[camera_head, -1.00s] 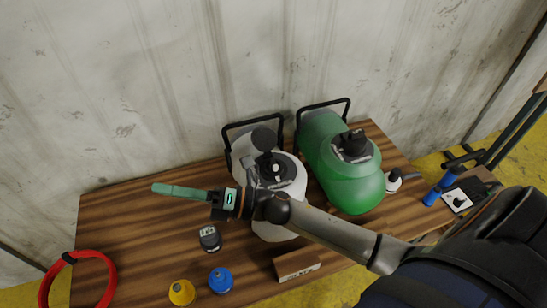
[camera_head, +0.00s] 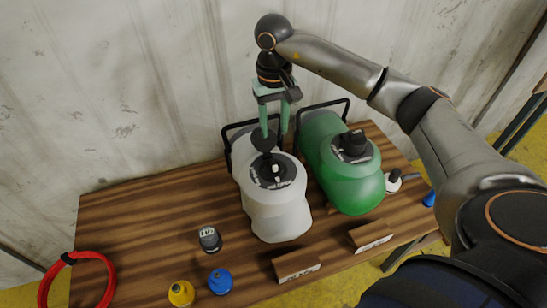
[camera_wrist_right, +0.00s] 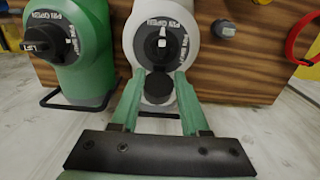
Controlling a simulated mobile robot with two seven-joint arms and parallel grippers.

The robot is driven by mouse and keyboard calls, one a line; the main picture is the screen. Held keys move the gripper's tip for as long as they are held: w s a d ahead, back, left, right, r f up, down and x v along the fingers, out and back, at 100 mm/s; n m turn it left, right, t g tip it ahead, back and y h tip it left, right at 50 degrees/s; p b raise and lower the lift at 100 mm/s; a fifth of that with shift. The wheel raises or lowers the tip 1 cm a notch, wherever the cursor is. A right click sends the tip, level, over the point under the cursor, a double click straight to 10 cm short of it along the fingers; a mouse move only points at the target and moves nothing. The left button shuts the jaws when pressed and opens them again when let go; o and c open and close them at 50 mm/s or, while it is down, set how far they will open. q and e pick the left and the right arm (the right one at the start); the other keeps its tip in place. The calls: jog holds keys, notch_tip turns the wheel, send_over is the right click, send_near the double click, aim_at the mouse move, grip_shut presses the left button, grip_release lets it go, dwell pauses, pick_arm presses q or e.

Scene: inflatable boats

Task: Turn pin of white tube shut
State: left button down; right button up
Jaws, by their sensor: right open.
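A round black cap (camera_head: 263,138) sits behind the dial. My right gripper (camera_head: 275,132) points down at the back of the white tube, open, with green fingers. In the right wrist view its fingertips (camera_wrist_right: 160,74) lie on either side of the black cap (camera_wrist_right: 158,88); contact cannot be told. My left gripper is out of view.
The green tube (camera_head: 345,175) stands close on the right. Black handles rise behind both tubes. Yellow (camera_head: 181,292) and blue (camera_head: 220,281) caps, a dark gauge (camera_head: 210,239) and a red ring (camera_head: 85,285) lie at the left. A concrete wall is close behind.

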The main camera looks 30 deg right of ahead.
aim_at(273, 162)
notch_tip(273, 162, down, 12)
jog(key=shift+a+r+p, duration=0.1)
jog(key=shift+p, duration=0.55)
grip_shut()
